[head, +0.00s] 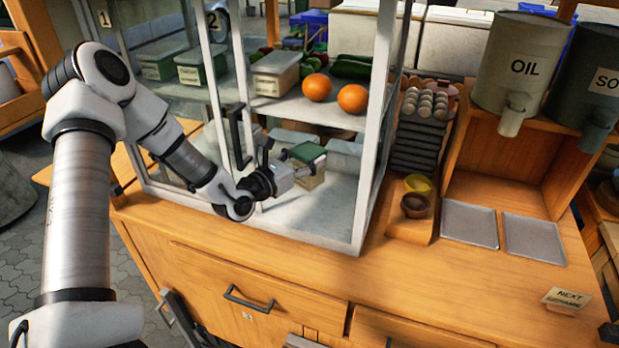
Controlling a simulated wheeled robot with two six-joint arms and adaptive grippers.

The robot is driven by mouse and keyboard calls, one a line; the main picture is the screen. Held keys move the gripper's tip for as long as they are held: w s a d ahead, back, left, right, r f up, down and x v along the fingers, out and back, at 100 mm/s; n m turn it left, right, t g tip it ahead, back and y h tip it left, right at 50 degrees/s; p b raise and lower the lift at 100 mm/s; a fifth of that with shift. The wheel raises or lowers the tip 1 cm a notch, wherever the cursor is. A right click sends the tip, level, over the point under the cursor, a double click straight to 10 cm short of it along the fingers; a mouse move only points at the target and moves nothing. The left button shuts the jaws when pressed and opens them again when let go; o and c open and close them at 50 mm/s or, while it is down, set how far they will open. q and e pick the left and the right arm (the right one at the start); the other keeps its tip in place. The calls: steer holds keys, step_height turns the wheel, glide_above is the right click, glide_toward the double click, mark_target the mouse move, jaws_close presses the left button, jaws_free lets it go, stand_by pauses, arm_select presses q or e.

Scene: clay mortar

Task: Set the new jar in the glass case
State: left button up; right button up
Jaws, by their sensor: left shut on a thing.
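The glass case (365,185) stands on the wooden counter, with a white frame and an upper and a lower level. My left arm reaches into its lower level from the left. My left gripper (293,160) is shut on a jar with a green lid and a pale body (309,180). The jar looks upright and low, close to the case floor; whether it touches the floor is hidden by the gripper. Other pale containers (345,157) stand behind it. My right gripper is not in view.
The upper shelf holds oranges (317,87), green vegetables (351,68) and lidded tubs (275,73). A black door handle (236,140) and frame posts are close to my left forearm. Right of the case are small bowls (416,205), metal trays (469,224) and an OIL dispenser (523,68).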

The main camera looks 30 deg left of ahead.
arm_select(q)
steer(key=shift+w+a, duration=0.15)
steer(key=shift+w, duration=0.85)
step_height(320, 180, down, 6)
steer(key=shift+s+f+p, duration=0.1)
steer(key=shift+f+p, duration=0.1)
steer(key=shift+p, duration=0.1)
steer(key=shift+w+f, duration=0.3)
steer(key=shift+s+f, duration=0.1)
steer(key=shift+s, duration=0.05)
steer(key=o, duration=1.1)
